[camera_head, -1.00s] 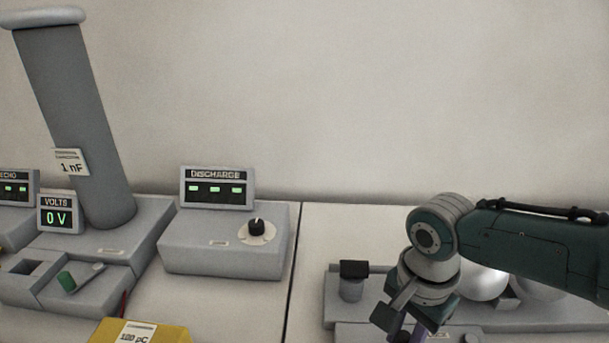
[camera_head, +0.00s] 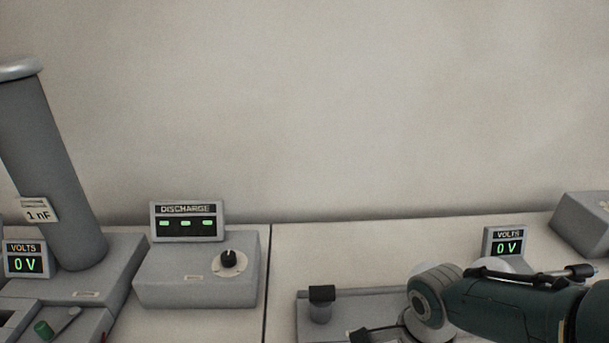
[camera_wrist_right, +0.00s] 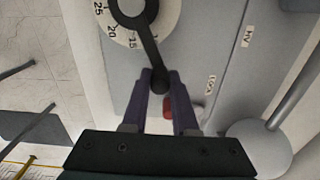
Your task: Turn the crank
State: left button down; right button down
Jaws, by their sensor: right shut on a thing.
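In the right wrist view, a dark crank (camera_wrist_right: 149,45) with a ring-shaped hub sits over a white dial (camera_wrist_right: 172,12) marked 15, 20 and 25. My right gripper (camera_wrist_right: 161,76) has its purple fingers on either side of the crank's outer end and is shut on the handle there. In the head view only my right arm shows at the lower right; its gripper is below the picture edge. My left gripper is in neither current view.
A red part (camera_wrist_right: 168,108) lies just beyond the fingers in the wrist view. A sphere with a rod (camera_wrist_right: 258,145) is at the right. In the head view stand a DISCHARGE box (camera_head: 195,282), a tall grey column (camera_head: 50,165) and a VOLTS display (camera_head: 507,246) reading 0 V.

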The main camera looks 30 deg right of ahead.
jog(key=shift+s, duration=0.1)
dwell(0.5)
jog(key=c, duration=0.7)
grip_release()
notch_tip(320, 180, up, 8)
jog(key=p, duration=0.6)
jog(key=shift+r, duration=0.2)
jog(key=shift+r+p, duration=0.5)
jog(key=shift+r, duration=0.3)
